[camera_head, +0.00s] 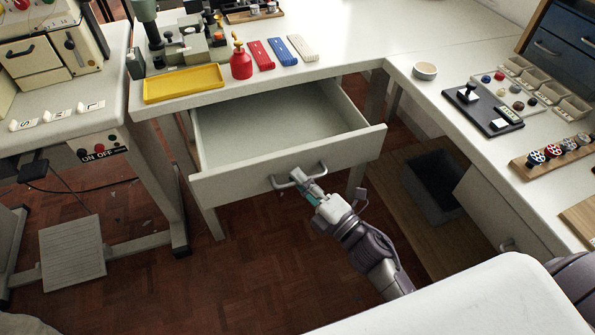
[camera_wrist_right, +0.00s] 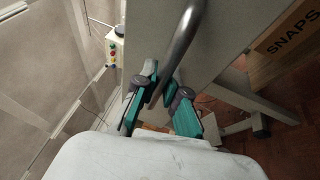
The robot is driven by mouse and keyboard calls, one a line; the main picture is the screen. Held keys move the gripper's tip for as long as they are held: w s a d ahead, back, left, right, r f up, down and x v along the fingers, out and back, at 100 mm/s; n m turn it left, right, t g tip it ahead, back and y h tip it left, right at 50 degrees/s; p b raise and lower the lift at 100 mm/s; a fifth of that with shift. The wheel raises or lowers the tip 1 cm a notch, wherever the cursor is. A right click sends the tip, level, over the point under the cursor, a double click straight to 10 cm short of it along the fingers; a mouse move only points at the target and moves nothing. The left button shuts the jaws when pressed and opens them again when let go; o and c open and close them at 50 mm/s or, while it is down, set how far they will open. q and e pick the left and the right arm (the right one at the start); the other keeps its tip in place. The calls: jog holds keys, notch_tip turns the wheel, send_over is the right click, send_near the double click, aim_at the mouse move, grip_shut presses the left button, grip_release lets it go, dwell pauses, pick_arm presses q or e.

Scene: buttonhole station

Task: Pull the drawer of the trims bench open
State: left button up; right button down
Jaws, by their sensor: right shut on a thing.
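The drawer (camera_head: 245,170) of the white bench stands well out from under the bench top and its inside looks empty. Its front carries a grey metal bow handle (camera_head: 284,184). My right gripper (camera_head: 306,184) is at the right part of this handle, shut on it. In the right wrist view the handle (camera_wrist_right: 181,38) runs down between the two green-padded fingers (camera_wrist_right: 163,98). The fingertips partly hide the handle there. My left gripper is not in view.
On the bench top (camera_head: 340,45) are a yellow tray (camera_head: 184,84), a red bottle (camera_head: 241,60) and several coloured boxes. A dark grey bin (camera_head: 436,187) stands under the right-hand table. A sewing table with a pedal (camera_head: 72,254) stands left. The floor before the drawer is clear.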

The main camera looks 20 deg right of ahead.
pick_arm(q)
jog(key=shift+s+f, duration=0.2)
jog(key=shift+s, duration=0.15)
pick_arm(e)
jog(key=shift+s, duration=0.8)
jog(key=c, duration=1.2)
grip_release()
jog(key=v, duration=1.2)
jog(key=shift+d, duration=0.1)
